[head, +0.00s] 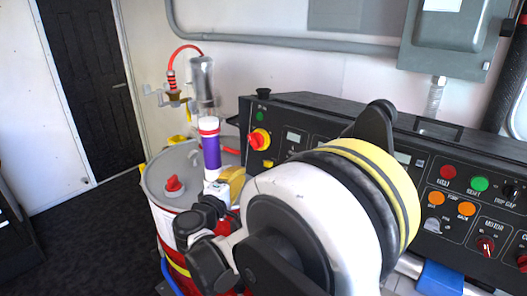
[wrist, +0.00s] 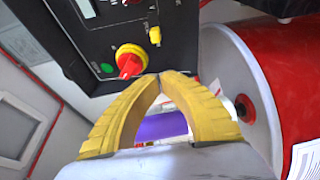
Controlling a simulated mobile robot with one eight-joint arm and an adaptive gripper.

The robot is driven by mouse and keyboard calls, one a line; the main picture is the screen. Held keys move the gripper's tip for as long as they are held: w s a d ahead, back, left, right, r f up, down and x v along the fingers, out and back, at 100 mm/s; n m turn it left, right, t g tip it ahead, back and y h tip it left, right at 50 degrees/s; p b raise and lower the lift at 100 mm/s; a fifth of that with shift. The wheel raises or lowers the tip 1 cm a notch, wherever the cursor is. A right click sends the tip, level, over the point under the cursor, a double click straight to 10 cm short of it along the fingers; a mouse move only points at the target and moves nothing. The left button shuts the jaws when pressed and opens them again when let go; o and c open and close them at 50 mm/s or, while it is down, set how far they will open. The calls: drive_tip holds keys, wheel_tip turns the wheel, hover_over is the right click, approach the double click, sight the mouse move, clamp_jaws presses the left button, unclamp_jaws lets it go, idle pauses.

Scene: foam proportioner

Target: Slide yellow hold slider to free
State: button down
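The yellow hold slider (wrist: 155,36) is a small yellow tab on the black control panel, right of and a little above the red knob in the wrist view. In the head view it is a small yellow patch (head: 267,163) low on the panel's left end. My gripper (wrist: 161,76) has two curved yellow fingers whose tips meet, with nothing seen held between them. The tips appear just below the slider in the wrist view, apart from it. In the head view my arm hides much of the panel's middle.
A red knob on a yellow base (wrist: 130,60) sits close to the slider. A purple cylinder (head: 211,152) stands by the panel's left end, above a red-and-white drum (head: 160,205). Buttons and switches fill the panel's right side. Open dark floor lies at the left.

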sight(262, 156)
drive_tip(key=shift+w+a, duration=0.25)
drive_tip(key=shift+a, duration=0.45)
drive_tip(key=b+x, duration=0.2)
drive_tip(key=x, duration=0.8)
drive_tip(key=shift+b, duration=0.4)
drive_tip(key=s+d, duration=0.1)
drive_tip(key=s+d+b, duration=0.1)
drive_tip(key=shift+d+r, duration=0.15)
drive_tip(key=shift+d, duration=0.15)
drive_tip(key=shift+s+d, duration=0.2)
drive_tip(key=shift+d, duration=0.05)
